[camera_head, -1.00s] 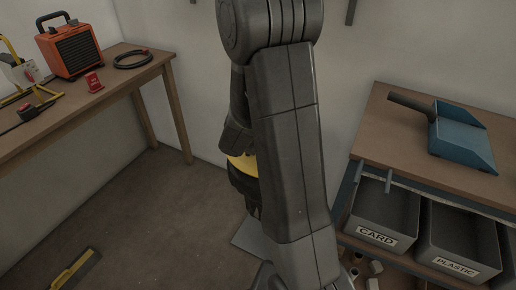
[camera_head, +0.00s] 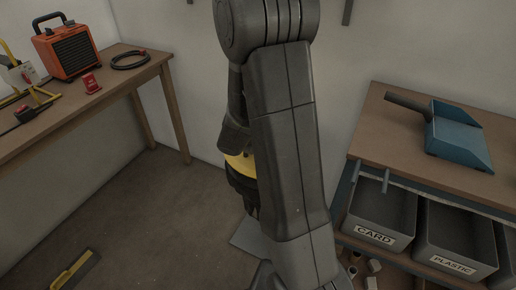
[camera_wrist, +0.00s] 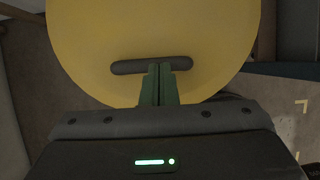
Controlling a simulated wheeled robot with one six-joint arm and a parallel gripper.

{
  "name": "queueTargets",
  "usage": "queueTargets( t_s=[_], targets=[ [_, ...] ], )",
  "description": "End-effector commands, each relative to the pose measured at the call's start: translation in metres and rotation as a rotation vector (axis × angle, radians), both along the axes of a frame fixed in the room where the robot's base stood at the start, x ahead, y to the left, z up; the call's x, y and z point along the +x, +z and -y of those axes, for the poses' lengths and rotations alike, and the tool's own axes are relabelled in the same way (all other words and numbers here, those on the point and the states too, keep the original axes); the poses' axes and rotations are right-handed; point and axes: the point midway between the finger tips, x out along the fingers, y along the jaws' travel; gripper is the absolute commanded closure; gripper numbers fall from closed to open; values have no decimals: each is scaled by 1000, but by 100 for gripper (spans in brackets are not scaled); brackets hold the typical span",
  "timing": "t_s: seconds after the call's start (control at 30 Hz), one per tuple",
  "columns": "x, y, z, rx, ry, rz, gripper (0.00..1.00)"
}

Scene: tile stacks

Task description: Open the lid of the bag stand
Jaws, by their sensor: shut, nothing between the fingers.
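The yellow round lid (camera_wrist: 95,40) of the bag stand fills much of the wrist view, with a dark bar handle (camera_wrist: 125,68) across it. My gripper (camera_wrist: 159,68) is shut and empty; its green fingertips overlap the handle in the picture. I cannot tell whether they touch it. In the head view a piece of the yellow lid (camera_head: 240,163) shows beside my arm, with dark gripper parts by it. My arm hides most of the stand there.
A bench at right (camera_head: 378,118) holds a blue dustpan (camera_head: 460,140). Grey bins marked CARD (camera_head: 375,237) and PLASTIC (camera_head: 450,265) sit under it. A left bench (camera_head: 150,72) holds an orange heater (camera_head: 68,50). A yellow-edged brush (camera_head: 75,270) lies on open floor.

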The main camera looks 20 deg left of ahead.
Motion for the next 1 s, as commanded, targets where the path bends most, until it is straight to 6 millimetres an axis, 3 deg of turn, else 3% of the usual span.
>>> queueTargets(
  t_s=[1.0],
  targets=[
    [12, 32, 1, 0, -1, 0, 100]
  ],
)
